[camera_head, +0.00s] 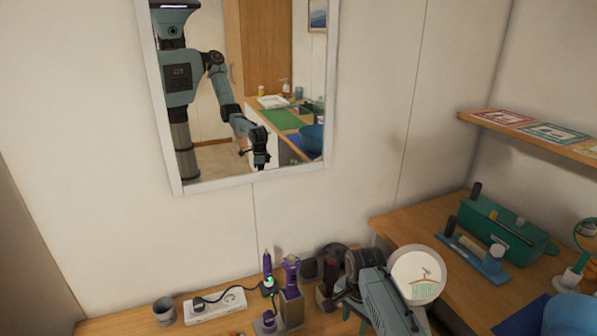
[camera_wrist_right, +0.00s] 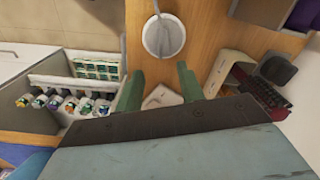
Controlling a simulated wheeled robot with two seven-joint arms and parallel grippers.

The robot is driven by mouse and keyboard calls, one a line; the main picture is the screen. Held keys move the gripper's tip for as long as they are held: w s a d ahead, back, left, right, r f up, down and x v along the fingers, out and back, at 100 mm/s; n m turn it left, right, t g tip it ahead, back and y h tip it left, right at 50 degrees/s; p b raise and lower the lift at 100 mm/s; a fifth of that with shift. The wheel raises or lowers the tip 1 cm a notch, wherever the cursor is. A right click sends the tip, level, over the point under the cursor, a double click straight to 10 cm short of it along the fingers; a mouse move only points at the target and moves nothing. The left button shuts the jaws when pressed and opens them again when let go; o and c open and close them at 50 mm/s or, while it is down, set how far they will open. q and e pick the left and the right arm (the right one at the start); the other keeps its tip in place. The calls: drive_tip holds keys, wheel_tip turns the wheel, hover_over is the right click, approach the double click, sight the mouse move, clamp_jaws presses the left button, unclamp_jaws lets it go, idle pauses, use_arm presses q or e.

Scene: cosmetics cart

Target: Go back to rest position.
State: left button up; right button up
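My right arm comes in from the lower right in the head view, and its gripper (camera_head: 337,298) hangs over the counter at the bottom, beside a dark red and black object (camera_head: 327,294). In the right wrist view the two green fingers of the right gripper (camera_wrist_right: 160,82) are spread apart, with nothing held between them. A small pale object (camera_wrist_right: 161,97) shows beyond the gap on the wooden surface. My left gripper is in neither view.
A purple tool stand (camera_head: 291,278), a white power strip (camera_head: 216,306) and a grey cup (camera_head: 164,311) stand on the counter. A green toolbox (camera_head: 506,232) is at the right. A white-framed mirror (camera_head: 331,90) hangs behind.

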drive_tip(key=s+d+f+n+t, duration=0.1)
drive_tip(key=s+d+f+n, duration=0.15)
drive_tip(key=s, duration=0.55)
drive_tip(key=s+d+f+n+t, duration=0.1)
drive_tip(key=s+d+n, duration=0.2)
drive_tip(key=s, duration=0.5)
drive_tip(key=s+r+n+t, duration=0.1)
drive_tip(key=s+r+n, duration=0.2)
drive_tip(key=s+r, duration=0.35)
drive_tip(key=s+r+n, duration=0.4)
drive_tip(key=s, duration=0.6)
wheel_tip(320, 180, down, 30)
drive_tip(key=b, duration=0.6)
drive_tip(key=s+d+f+g+b, duration=0.1)
drive_tip(key=s+f+b, duration=0.2)
drive_tip(key=s+f, duration=0.5)
drive_tip(key=s+d+f+g+b, duration=0.1)
drive_tip(key=s+f+b, duration=0.3)
drive_tip(key=s+f, duration=0.5)
wheel_tip(320, 180, down, 6)
drive_tip(key=shift+s+d+f, duration=0.25)
drive_tip(key=shift+s+d, duration=0.05)
drive_tip(key=shift+d, duration=0.45)
